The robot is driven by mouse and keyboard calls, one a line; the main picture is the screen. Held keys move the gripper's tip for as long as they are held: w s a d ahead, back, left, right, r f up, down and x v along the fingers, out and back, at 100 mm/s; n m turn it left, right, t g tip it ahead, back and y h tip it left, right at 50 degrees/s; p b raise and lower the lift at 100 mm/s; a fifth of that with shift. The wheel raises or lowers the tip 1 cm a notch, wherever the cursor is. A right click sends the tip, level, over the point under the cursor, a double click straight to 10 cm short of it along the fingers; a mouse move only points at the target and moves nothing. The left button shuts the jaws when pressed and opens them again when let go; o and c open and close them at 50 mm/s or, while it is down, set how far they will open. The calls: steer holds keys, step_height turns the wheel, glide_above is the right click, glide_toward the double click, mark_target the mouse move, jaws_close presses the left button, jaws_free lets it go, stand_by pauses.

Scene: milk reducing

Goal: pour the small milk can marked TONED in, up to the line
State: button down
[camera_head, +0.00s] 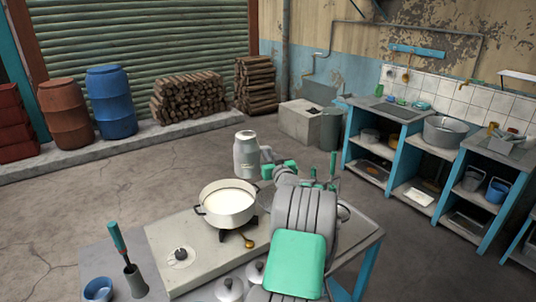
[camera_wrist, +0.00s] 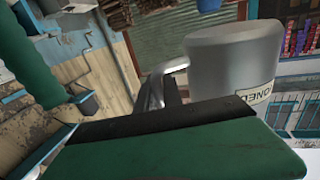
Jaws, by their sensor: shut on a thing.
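The grey metal milk can (camera_head: 246,158) is up in the air behind the pot, about upright. In the wrist view the can (camera_wrist: 222,65) shows part of a label (camera_wrist: 257,97), ending in "ONED". My gripper (camera_head: 270,160) is at the can's right side, shut on its handle (camera_wrist: 160,85). The wide cream pot (camera_head: 228,212) stands on the stove with white milk (camera_head: 229,197) inside, in front of and below the can. No line can be made out in the pot.
A brass ladle or spoon end (camera_head: 249,243) is in front of the pot.

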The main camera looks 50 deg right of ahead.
steer(key=shift+f, duration=0.4)
steer(key=shift+s+d+r+n+p, duration=0.25)
steer(key=shift+d+r+n+p, duration=0.15)
steer(key=shift+r+n, duration=0.25)
steer(key=shift+s+d+r+n+p, duration=0.2)
steer(key=shift+d+r+n+p, duration=0.15)
steer(key=shift+r+n, duration=0.3)
steer(key=shift+s+d+r, duration=0.1)
steer(key=shift+d+r, duration=0.05)
steer(key=shift+r, duration=0.1)
steer(key=shift+s+d+r+n+p, duration=0.2)
steer(key=shift+r+n+p, duration=0.2)
steer(key=shift+n, duration=0.2)
steer(key=shift+s+d+r+n+p, duration=0.1)
steer(key=shift+d+r+n+p, duration=0.15)
steer(key=shift+r+n, duration=0.3)
steer(key=shift+f+n+p, duration=0.2)
steer(key=shift+f+n, duration=0.15)
steer(key=shift+n, duration=1)
steer(key=shift+f+n+p, duration=0.2)
steer(key=shift+f+n, duration=0.1)
steer(key=shift+n, duration=1)
steer(key=shift+w+a+r+n+b, duration=0.2)
steer(key=shift+n+b, duration=0.4)
steer(key=shift+b, duration=0.8)
steer(key=shift+w+a+r+n+b, duration=0.2)
steer(key=shift+n+b, duration=0.4)
steer(key=shift+b, duration=0.75)
